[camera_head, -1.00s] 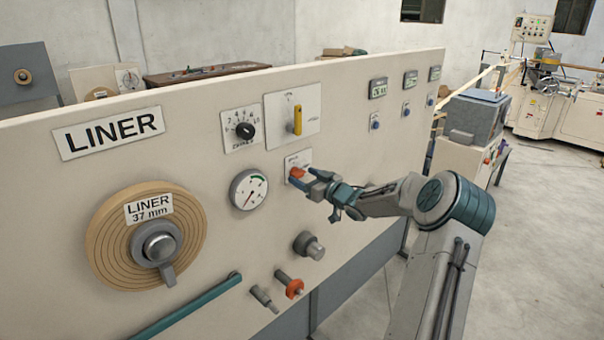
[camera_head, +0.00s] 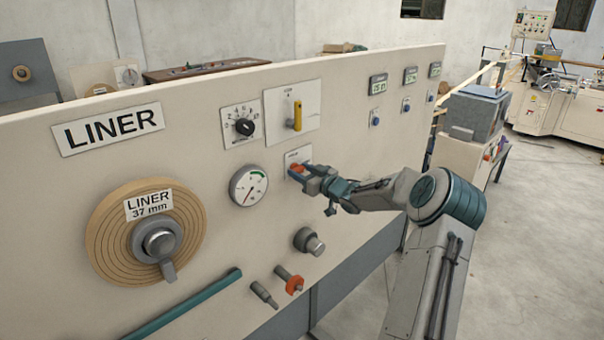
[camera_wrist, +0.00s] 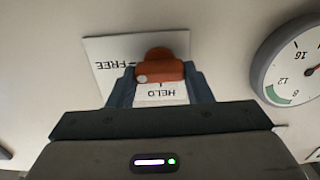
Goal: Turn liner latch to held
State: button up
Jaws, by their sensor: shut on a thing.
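The liner latch is an orange-red knob (camera_wrist: 160,66) on a small white plate marked FREE and HELD (camera_wrist: 110,48). In the wrist view the plate is upside down. FREE stands left of the knob and HELD just below it, between my fingers. A pale dot shows at the left end of the knob's bar. My gripper (camera_wrist: 160,85) is shut on the knob, one finger on each side. In the head view my gripper (camera_head: 312,178) reaches the latch (camera_head: 297,170) from the right and hides much of the plate.
A round gauge (camera_head: 249,186) sits left of the latch, a yellow lever (camera_head: 297,115) above it. A grey knob (camera_head: 309,242) and an orange-collared peg (camera_head: 289,280) stick out below. The liner roll (camera_head: 105,230) is at left. Open floor lies at right.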

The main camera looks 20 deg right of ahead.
jog(key=n+b, duration=0.5)
jog(key=b, duration=0.1)
jog(key=n+b, duration=0.6)
jog(key=b, duration=0.1)
jog(key=n+b, duration=0.6)
jog(key=b, duration=0.1)
jog(key=shift+a+f, duration=0.25)
jog(key=shift+f, duration=0.05)
jog(key=shift+r+n, duration=0.1)
jog(key=shift+n, duration=0.3)
jog(key=o, duration=1)
jog(key=shift+s, duration=0.1)
jog(key=b+v, duration=0.1)
jog(key=v, duration=1.2)
jog(key=shift+s+d, duration=0.15)
jog(key=shift+s, duration=0.2)
